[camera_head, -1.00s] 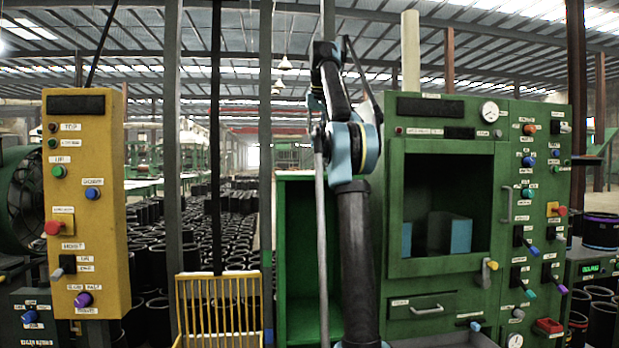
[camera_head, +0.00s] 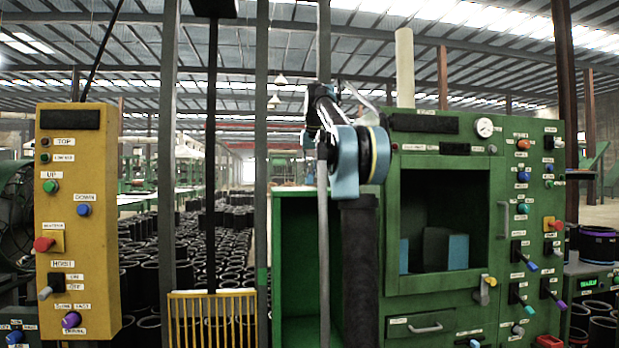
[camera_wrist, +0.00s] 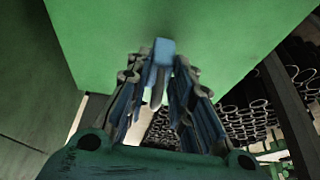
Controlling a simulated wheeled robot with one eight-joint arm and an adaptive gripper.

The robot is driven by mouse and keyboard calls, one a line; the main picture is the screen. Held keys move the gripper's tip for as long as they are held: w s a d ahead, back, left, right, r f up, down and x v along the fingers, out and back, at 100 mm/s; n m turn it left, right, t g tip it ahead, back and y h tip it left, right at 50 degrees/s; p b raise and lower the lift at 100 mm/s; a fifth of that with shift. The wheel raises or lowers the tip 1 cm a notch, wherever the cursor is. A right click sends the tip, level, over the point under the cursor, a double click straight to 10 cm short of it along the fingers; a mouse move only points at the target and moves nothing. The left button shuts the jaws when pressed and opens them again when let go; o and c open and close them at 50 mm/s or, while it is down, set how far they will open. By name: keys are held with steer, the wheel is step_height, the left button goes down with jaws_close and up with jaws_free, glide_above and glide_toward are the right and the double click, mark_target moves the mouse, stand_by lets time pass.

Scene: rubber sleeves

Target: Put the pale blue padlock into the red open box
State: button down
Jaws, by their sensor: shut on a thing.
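The pale blue padlock (camera_wrist: 163,53) shows in the wrist view between the fingertips of my gripper (camera_wrist: 160,75). A grey, rounded part hangs below its blue body, and the fingers hide some of it. My gripper is shut on it, in front of a bright green panel. In the head view my arm stands before the green cabinet, and I cannot make out the gripper or padlock there. The red open box (camera_head: 549,341) is at the lower right of the green cabinet front, cut by the bottom edge of the picture. Its inside is not visible.
The green cabinet (camera_head: 440,130) has a dark window, a drawer and many knobs and levers on its right side. A green open shelf (camera_head: 296,205) stands left of it. A yellow control panel (camera_head: 78,220) and a yellow rack (camera_head: 213,295) are farther left.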

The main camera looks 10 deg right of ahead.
steer(key=shift+f, duration=0.8)
steer(key=c, duration=1.4)
jaws_free()
steer(key=shift+r, duration=0.1)
